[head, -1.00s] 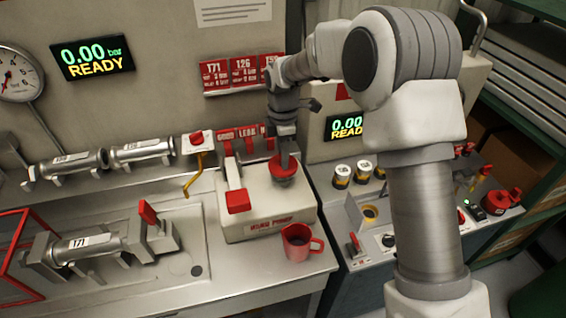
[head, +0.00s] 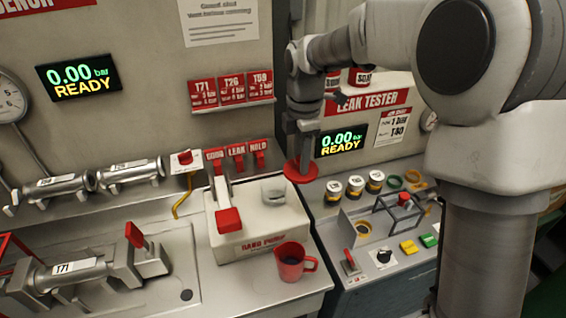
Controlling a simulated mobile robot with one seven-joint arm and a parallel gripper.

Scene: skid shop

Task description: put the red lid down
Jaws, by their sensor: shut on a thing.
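The red lid (head: 301,173) is a flat round disc, held at its upper side by my gripper (head: 303,152). My gripper is shut on it and points down, near the right edge of the hand pump. The white hand pump (head: 258,232) stands on the bench with its red-tipped lever at its left. A round grey opening (head: 274,191) shows uncovered on the pump's top, to the left of the lid. The lid appears raised, with nothing seen touching it from below; its exact height I cannot tell.
A red mug (head: 292,262) stands in front of the pump. To the right, the leak tester's top (head: 375,275) carries several small canisters (head: 354,187), rings and buttons. A steel cylinder marked T71 (head: 70,270) lies at left. A narrow bare bench strip (head: 265,296) runs along the front.

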